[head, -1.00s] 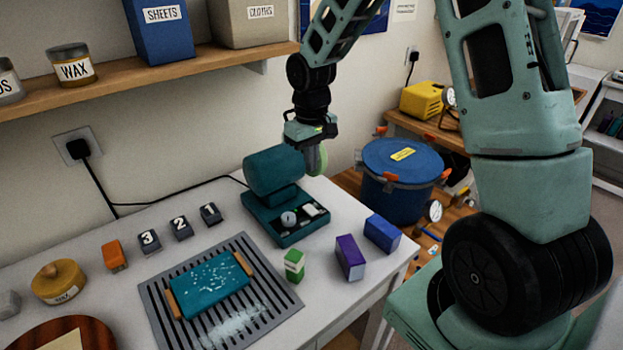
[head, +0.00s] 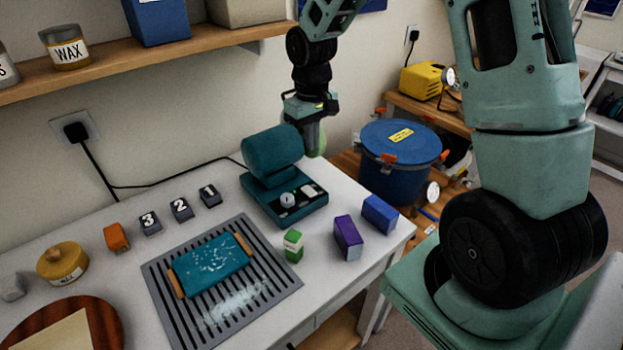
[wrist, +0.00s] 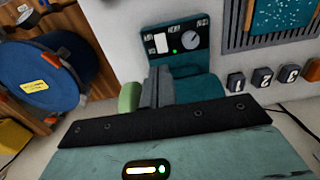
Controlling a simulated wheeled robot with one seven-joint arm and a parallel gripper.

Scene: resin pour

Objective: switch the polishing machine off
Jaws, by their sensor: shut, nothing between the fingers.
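The teal polishing machine (head: 271,153) stands at the table's far right end. Its front panel carries a round dial (head: 288,200) and a white switch (head: 308,192). In the wrist view the panel shows the dial (wrist: 190,40) and the white switch (wrist: 161,43). Which way the switch is set is too small to tell. A pale green wheel (wrist: 128,97) is on the machine's side. My gripper (head: 319,140) is shut and empty, pointing down at the machine's right side by the wheel. In the wrist view its fingers (wrist: 156,75) overlap the machine; contact cannot be told.
A blue lidded pot (head: 394,175) stands beyond the table's right edge. A purple box (head: 348,238), a blue box (head: 380,213) and a green-white box (head: 293,246) stand before the machine. A grey slotted rack (head: 165,303) holds a teal slab. A shelf (head: 110,72) overhangs the left.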

